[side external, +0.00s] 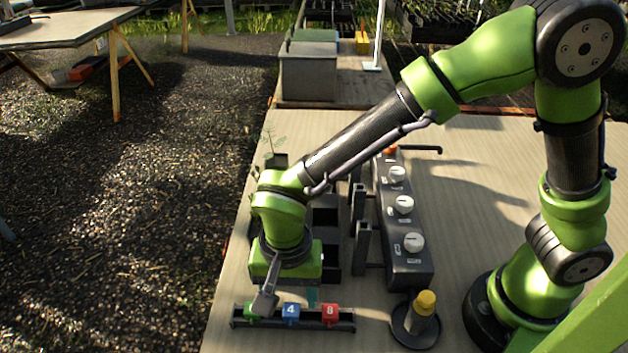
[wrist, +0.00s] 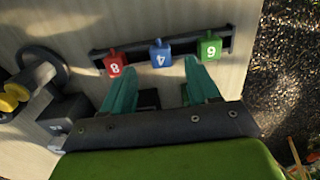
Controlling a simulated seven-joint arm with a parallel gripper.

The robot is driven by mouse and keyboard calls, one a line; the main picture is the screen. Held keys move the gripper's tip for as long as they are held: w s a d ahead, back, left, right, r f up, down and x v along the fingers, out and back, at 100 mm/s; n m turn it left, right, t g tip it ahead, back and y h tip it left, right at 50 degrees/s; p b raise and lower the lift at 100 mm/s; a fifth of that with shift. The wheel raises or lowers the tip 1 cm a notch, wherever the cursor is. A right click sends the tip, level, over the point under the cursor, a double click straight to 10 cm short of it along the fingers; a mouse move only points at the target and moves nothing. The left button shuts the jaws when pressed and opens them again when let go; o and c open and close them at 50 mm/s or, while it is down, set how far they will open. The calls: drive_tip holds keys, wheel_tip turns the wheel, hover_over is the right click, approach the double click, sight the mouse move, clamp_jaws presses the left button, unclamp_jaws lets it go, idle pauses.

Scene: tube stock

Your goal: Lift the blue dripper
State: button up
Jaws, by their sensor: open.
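The blue dripper (side external: 291,311) is a small blue block marked 4, with a short knob on top. It sits in the middle of a dark rail (side external: 240,322), between a green block (side external: 250,311) and a red block (side external: 331,314) marked 8. In the wrist view the blue dripper (wrist: 161,54) lies just beyond and between my two teal fingertips. My gripper (wrist: 159,70) is open and empty, with no visible contact with the blue dripper. In the side view my gripper (side external: 289,297) hangs over the rail, and one finger is hidden behind a grey wrist part.
A dark control box (side external: 409,272) with white knobs stands right of my wrist. A yellow-topped post on a round dark base (side external: 408,339) is right of the rail. Black trays (side external: 327,215) are behind my gripper. The table's left edge is close to the rail.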

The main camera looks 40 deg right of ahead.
sight(291, 310)
drive_tip(key=shift+f, duration=2)
clamp_jaws()
